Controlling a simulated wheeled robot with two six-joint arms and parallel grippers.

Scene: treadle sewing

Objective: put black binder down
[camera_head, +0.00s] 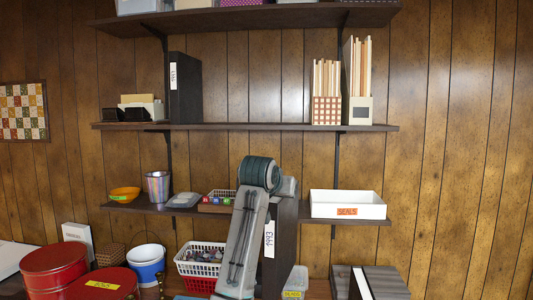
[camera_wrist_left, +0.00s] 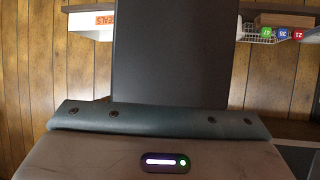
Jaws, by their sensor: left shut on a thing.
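A black binder with a white "1993" label (camera_head: 276,257) stands upright in the middle of the head view, partly hidden behind my left arm. My left gripper (camera_head: 262,174) is above the lower shelf's front and is shut on this binder. In the left wrist view the binder (camera_wrist_left: 175,50) is a large dark panel rising from between the teal jaws (camera_wrist_left: 160,117). Another black binder (camera_head: 186,88) stands upright on the middle shelf at left. My right gripper is not in view.
The middle shelf (camera_head: 240,126) is bare between the standing binder and the magazine files (camera_head: 326,110). The lower shelf holds a white "SEALS" tray (camera_head: 347,205), a basket (camera_head: 217,200), a cup (camera_head: 157,186) and an orange bowl (camera_head: 125,194). Red tins (camera_head: 55,270) stand at lower left.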

